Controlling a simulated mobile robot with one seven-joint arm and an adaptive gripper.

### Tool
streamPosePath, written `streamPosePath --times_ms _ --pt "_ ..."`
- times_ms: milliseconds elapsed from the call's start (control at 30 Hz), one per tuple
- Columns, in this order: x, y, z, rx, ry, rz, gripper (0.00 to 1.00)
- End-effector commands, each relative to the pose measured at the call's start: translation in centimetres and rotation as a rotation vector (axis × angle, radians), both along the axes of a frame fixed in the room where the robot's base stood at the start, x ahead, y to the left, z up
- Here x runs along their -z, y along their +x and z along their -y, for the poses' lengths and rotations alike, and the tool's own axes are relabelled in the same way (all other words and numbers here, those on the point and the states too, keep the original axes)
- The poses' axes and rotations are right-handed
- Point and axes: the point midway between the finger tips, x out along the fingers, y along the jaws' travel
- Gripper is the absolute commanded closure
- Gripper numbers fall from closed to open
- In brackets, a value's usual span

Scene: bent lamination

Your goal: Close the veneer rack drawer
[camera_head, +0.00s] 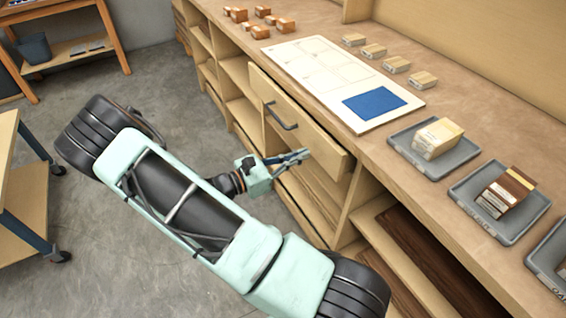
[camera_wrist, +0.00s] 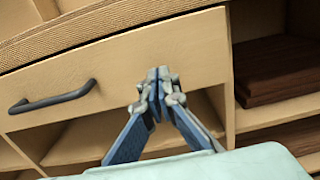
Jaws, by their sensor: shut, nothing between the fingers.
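The veneer rack drawer (camera_head: 315,138) has a pale wood front and a dark bar handle (camera_head: 281,117). Its front stands out from the cabinet under the worktop, so it is partly open. In the wrist view the drawer front (camera_wrist: 110,72) fills the upper left and middle, with its handle (camera_wrist: 53,97) at the left. My gripper (camera_head: 303,154) is shut and empty at the drawer's lower right part, right of the handle. In the wrist view its blue fingers (camera_wrist: 157,88) meet in front of the drawer's face. I cannot tell whether the fingertips touch it.
The worktop (camera_head: 345,25) carries a white board (camera_head: 315,65) with a blue sheet, small wood blocks, and grey trays (camera_head: 408,163) on the right. Open shelves with dark boards (camera_head: 430,255) lie right of the drawer. A wheeled cart (camera_head: 25,190) stands at the left. Floor between is clear.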

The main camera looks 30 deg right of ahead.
Motion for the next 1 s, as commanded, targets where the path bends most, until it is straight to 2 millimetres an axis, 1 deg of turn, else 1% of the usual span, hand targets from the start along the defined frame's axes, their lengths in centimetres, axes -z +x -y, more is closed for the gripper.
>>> streamPosePath --times_ms 33,100,200,667,767,900,1000 --pt "0.1 0.0 0.8 0.001 0.000 -0.002 1.00" --pt "0.0 0.0 1.6 0.002 -0.001 -0.002 1.00" --pt "0.1 0.0 2.2 0.000 0.001 -0.002 1.00" --pt "0.0 0.0 2.7 0.000 0.001 -0.001 1.00" --pt "-0.1 0.0 3.8 0.002 -0.001 -0.001 1.00" --pt "-0.1 0.0 6.4 0.003 -0.001 -0.003 1.00" --pt "-0.1 0.1 7.6 0.001 0.000 -0.001 1.00"
